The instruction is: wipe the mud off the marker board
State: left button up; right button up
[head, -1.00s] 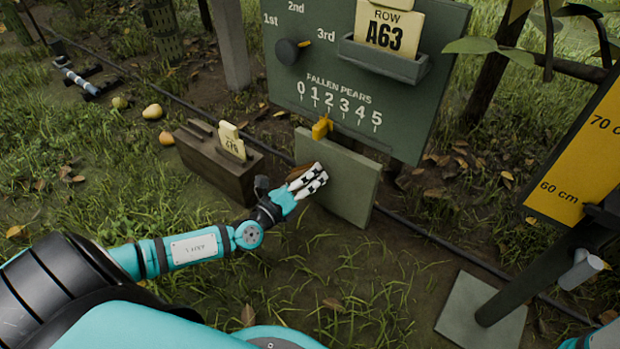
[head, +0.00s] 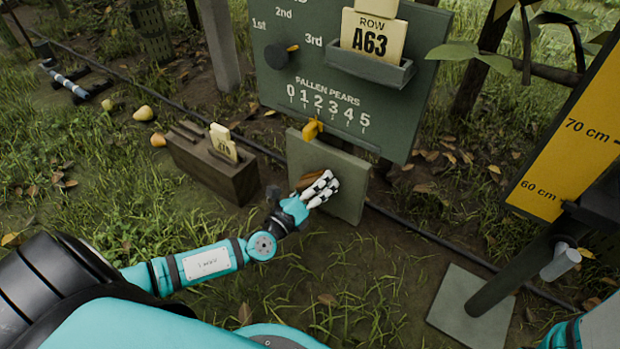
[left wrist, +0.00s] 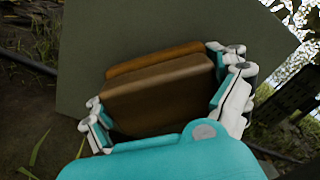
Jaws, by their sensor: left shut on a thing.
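The large green board (head: 340,85) stands upright with white lettering and "FALLEN PEARS" numbers. A plain grey-green panel (head: 348,210) stands below it; the panel fills much of the left wrist view (left wrist: 85,60). My left gripper (head: 322,188) is in front of this panel, shut on a brown block (left wrist: 155,100) with a lighter orange-brown layer on its far side. The block is at or very near the panel face; I cannot tell if it touches. No mud stands out on the visible surfaces. My right gripper is not in view.
A brown wooden box (head: 205,172) with yellow cards stands left of the panel. A yellow height gauge (head: 565,150) on a dark post with a square foot (head: 470,305) stands at the right. Pears (head: 144,113) lie on the grass. A dark hose runs behind.

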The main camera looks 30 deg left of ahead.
aim_at(301, 168)
pick_arm(q)
jog(key=shift+s+d+p, duration=0.2)
jog(key=shift+d+p, duration=0.05)
jog(key=shift+d, duration=1.4)
jog(key=shift+s+d+p, duration=0.15)
jog(key=shift+d+p, duration=0.1)
jog(key=shift+d, duration=1.35)
jog(key=shift+w, duration=0.1)
jog(key=shift+w+a+b, duration=0.15)
jog(key=shift+a+b, duration=0.3)
jog(key=shift+a, duration=0.4)
jog(key=shift+w+a+b, duration=0.15)
jog(key=shift+a+b, duration=0.25)
jog(key=shift+a, duration=0.45)
jog(key=shift+w+a+r, duration=0.1)
jog(key=shift+a+r, duration=0.1)
jog(key=shift+a, duration=0.4)
jog(key=shift+a+b, duration=0.65)
jog(key=shift+a, duration=0.25)
jog(key=shift+w+a, duration=0.1)
jog(key=shift+a, duration=0.7)
jog(key=shift+w+a, duration=0.1)
jog(key=shift+a, duration=2.1)
